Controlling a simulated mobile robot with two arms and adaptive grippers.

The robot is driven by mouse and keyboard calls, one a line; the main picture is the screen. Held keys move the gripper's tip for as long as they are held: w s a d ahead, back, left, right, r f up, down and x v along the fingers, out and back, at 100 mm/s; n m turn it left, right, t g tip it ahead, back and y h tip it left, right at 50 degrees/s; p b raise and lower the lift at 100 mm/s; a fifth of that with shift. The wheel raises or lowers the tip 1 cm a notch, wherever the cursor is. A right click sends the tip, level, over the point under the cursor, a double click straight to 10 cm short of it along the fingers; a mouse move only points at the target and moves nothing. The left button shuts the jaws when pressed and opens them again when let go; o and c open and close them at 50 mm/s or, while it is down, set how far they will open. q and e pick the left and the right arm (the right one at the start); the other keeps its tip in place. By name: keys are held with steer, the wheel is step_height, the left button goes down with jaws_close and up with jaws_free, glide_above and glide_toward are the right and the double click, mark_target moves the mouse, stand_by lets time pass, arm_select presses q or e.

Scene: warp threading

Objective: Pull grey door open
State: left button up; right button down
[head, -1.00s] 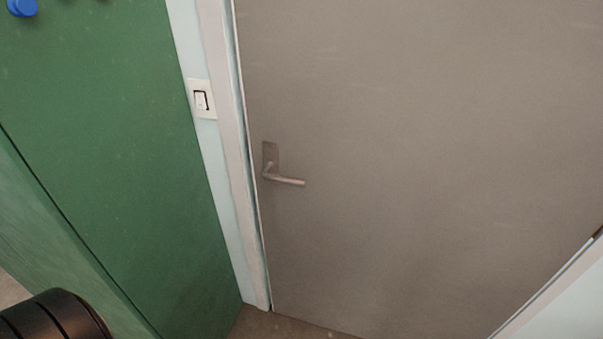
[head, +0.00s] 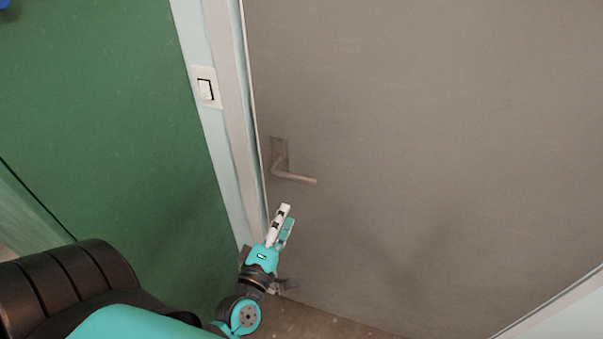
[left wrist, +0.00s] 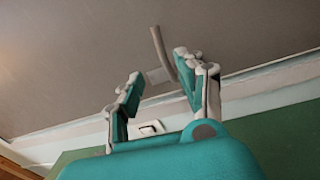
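The grey door (head: 430,150) fills the right of the head view and looks shut in its frame. Its lever handle (head: 296,178) sits near the door's left edge and points right. My left gripper (head: 286,220) is just below the handle in the head view, apart from it. In the left wrist view the gripper (left wrist: 158,82) is open, with its fingers spread and nothing between them. The handle (left wrist: 161,50) shows past the fingertips there, nearer the right finger. My right gripper is not in view.
A light switch (head: 206,88) is on the pale wall strip left of the door frame (head: 232,110). A green panel (head: 100,120) stands at the left. A strip of floor (head: 310,322) shows below the door.

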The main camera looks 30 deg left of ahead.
mark_target(301, 178)
arm_select(q)
steer(key=p+x, duration=0.3)
steer(key=x, duration=0.9)
steer(key=shift+w+f, duration=0.1)
steer(key=shift+w, duration=0.3)
jaws_close()
